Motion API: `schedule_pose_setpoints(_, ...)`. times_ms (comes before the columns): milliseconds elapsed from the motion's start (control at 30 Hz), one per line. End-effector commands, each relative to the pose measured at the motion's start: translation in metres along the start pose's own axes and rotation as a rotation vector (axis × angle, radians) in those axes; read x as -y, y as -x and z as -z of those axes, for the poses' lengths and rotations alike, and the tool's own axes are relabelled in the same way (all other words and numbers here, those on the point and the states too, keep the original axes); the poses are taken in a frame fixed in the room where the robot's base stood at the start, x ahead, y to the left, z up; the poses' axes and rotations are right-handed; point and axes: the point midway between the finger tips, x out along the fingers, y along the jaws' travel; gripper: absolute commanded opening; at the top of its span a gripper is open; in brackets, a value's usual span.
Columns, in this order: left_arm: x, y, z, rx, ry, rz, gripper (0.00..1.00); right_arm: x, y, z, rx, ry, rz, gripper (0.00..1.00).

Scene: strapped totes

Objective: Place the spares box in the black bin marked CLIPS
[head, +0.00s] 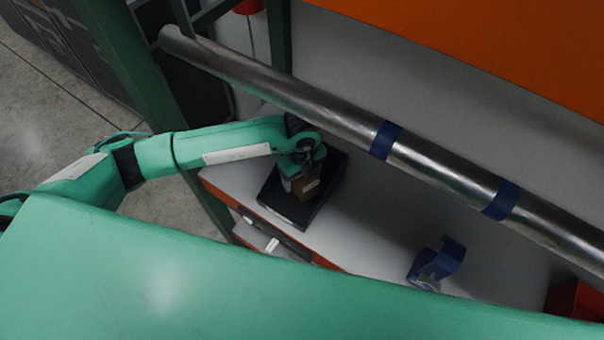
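A black bin (285,208) stands on the grey shelf, left of the middle in the head view. I cannot read any CLIPS marking on it. A small brown box (306,188) with a pale label, likely the spares box, is at the bin's opening, within its outline. My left gripper (299,177) points down over the bin, right at the box. Its wrist hides most of the fingers and part of the box. I cannot tell whether the fingers are closed on the box or whether it touches the bin floor. My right gripper is not in view.
A metal pipe (445,171) with blue bands crosses diagonally above the shelf, close to my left wrist. A blue holder (437,262) stands on the shelf (375,235) to the right. A red bin (573,300) is at the lower right. Shelf between is clear.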

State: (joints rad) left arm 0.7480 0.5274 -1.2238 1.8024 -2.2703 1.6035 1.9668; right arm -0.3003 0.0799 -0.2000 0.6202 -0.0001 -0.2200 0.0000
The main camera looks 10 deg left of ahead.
Motion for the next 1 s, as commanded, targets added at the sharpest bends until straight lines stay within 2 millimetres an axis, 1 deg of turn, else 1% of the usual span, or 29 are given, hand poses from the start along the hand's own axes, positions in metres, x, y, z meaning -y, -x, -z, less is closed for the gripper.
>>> schedule_pose_setpoints(200,0.0,0.001,0.0,0.0,0.0,0.0,0.73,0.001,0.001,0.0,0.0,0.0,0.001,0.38)
schedule_pose_setpoints(300,0.0,0.005,0.0,0.001,0.0,0.0,0.73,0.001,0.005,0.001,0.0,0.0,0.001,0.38)
schedule_pose_setpoints(367,0.001,0.009,-0.001,0.002,-0.001,0.003,0.73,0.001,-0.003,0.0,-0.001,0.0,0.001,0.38)
schedule_pose_setpoints(467,0.001,0.025,-0.001,0.002,-0.001,0.005,0.73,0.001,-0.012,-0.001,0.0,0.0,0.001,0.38)
schedule_pose_setpoints(700,0.001,0.078,-0.001,0.004,-0.002,0.005,0.73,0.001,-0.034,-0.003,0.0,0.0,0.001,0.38)
schedule_pose_setpoints(800,0.001,0.097,0.0,0.002,-0.002,0.005,0.73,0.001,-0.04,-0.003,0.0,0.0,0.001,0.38)
schedule_pose_setpoints(900,0.001,0.111,0.0,0.001,-0.001,0.003,0.73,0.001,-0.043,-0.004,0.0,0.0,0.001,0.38)
schedule_pose_setpoints(1000,0.001,0.119,0.0,0.001,0.0,0.002,0.73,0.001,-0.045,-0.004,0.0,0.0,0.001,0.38)
